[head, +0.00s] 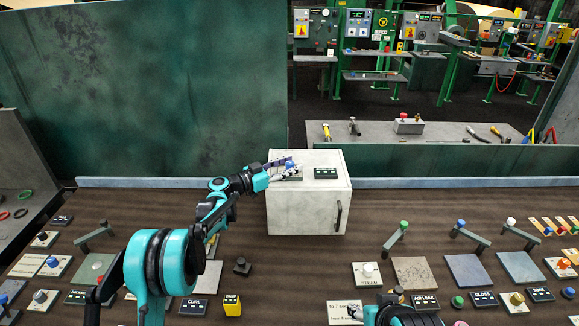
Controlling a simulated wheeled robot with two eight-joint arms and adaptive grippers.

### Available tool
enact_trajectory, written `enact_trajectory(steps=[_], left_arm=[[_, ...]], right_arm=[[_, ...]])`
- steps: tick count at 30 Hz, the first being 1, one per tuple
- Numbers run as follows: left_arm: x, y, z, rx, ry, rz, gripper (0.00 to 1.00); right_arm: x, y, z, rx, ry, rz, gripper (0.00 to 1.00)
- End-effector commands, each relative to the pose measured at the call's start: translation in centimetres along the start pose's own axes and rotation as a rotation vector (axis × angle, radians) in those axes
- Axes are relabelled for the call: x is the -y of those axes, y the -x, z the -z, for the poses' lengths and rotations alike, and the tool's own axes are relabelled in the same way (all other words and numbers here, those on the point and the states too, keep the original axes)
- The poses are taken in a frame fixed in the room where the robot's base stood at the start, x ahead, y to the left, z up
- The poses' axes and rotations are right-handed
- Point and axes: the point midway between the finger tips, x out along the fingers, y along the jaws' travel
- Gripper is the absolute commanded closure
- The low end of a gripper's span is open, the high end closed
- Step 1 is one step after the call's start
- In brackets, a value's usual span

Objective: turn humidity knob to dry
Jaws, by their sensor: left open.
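A pale grey cabinet (308,212) stands at the back middle of the brown bench. On its top left is a small plate with a blue-topped control (289,164), which may be the humidity knob; its label and pointer are too small to read. My left gripper (284,169) reaches in from the left over the cabinet top. It is open at this control and partly hides it. I cannot tell whether the fingers touch it.
A dark display plate (326,173) sits on the cabinet top, right of my left gripper. The cabinet door has a dark handle (338,216). A yellow block (232,305), a dark knob (242,266) and several levers and labelled plates stand on the bench.

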Motion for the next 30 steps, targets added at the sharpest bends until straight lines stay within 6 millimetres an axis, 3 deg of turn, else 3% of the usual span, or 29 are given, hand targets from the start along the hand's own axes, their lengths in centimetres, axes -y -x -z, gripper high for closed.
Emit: enact_trajectory(steps=[2,3,8,15,30], left_arm=[[-0.01,0.01,0.00,0.000,0.000,0.000,0.55],[-0.01,0.01,0.00,0.000,0.000,0.000,0.60],[-0.02,0.02,0.00,0.000,0.000,0.000,1.00],[0.09,-0.05,-0.01,0.000,0.000,-0.028,1.00],[0.19,-0.12,0.11,-0.001,0.000,-0.387,1.00]], right_arm=[[0.00,0.01,0.01,0.000,0.000,0.000,0.48],[0.00,0.01,0.01,0.000,0.000,0.000,0.48],[0.00,0.01,0.00,0.000,0.000,0.000,0.48],[0.00,0.05,0.04,0.000,0.000,0.000,0.48],[0.00,0.90,0.65,0.000,0.000,0.000,0.48]])
